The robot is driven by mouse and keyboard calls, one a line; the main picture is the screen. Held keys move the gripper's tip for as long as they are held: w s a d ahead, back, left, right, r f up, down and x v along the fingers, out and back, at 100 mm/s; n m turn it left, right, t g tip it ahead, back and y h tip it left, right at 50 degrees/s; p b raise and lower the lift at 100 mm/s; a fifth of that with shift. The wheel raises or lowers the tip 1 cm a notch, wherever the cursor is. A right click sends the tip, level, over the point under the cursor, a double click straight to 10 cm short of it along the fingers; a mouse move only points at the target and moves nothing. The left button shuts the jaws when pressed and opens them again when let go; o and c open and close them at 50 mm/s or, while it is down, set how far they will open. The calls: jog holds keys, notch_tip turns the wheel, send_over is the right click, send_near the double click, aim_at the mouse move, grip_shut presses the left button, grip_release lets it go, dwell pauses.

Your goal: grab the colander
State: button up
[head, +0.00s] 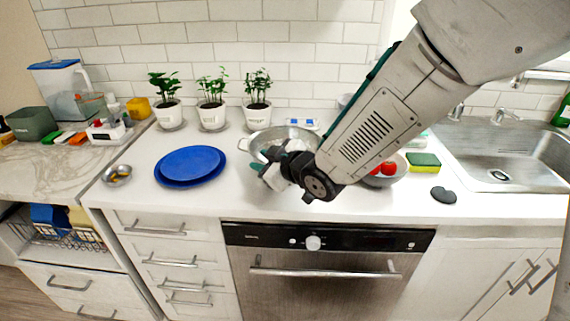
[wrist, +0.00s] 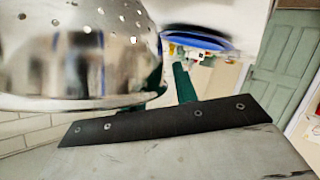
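The colander (head: 288,133) is a shiny metal bowl on the white counter, with a loop handle at its left. My gripper (head: 264,161) is in front of its near side and hides its lower front and right parts. In the wrist view the colander (wrist: 75,50) fills the upper left, with its holes showing. A green finger (wrist: 184,82) of my gripper is close beside its wall. Whether they touch, and how far apart the fingertips are, I cannot tell.
Blue plates (head: 190,166) lie left of the gripper, with a small metal bowl (head: 117,175) beyond. Potted plants (head: 212,100) stand behind. A bowl with red items (head: 385,172), a sponge (head: 423,162) and the sink (head: 500,160) are at right. The counter front is mostly clear.

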jog(key=shift+w+a+f, duration=0.1)
jog(key=shift+w+a, duration=0.1)
grip_shut()
dwell(1.3)
